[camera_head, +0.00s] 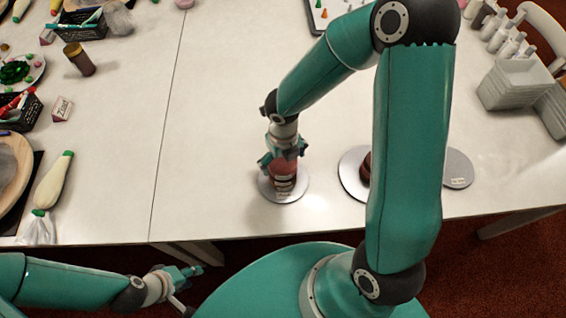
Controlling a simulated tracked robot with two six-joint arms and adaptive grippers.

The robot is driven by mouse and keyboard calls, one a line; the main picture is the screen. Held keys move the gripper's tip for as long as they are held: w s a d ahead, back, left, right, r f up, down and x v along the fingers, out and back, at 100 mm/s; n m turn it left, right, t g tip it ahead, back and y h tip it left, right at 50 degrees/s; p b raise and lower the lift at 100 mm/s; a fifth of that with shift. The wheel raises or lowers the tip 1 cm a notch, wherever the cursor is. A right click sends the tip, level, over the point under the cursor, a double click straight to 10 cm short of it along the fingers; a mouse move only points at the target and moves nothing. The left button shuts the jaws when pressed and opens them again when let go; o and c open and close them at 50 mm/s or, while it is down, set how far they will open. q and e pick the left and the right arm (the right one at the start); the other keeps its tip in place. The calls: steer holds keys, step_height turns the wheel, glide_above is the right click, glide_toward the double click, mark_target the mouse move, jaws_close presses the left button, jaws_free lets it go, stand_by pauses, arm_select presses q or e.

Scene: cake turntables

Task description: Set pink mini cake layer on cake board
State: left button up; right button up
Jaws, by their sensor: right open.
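A small reddish-pink cake layer (284,170) with dark brown below it stands on a round silver cake board (298,190) near the table's front edge. It is partly covered by my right gripper, so I cannot tell where one layer ends and another begins. My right gripper (283,160) is open, pointing down right over the top of this small stack. Whether its fingers touch the layer is not clear. My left gripper (187,282) is low at the left, off the table's front edge, with its fingers apart and empty.
A second silver board (350,180) with dark brown cake and a third disc (458,170) are partly behind my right arm. A piping bag (52,183) lies at left. The table left of the stack is clear.

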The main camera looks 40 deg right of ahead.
steer(key=shift+f, duration=0.6)
steer(key=shift+r, duration=0.15)
steer(key=c, duration=1.1)
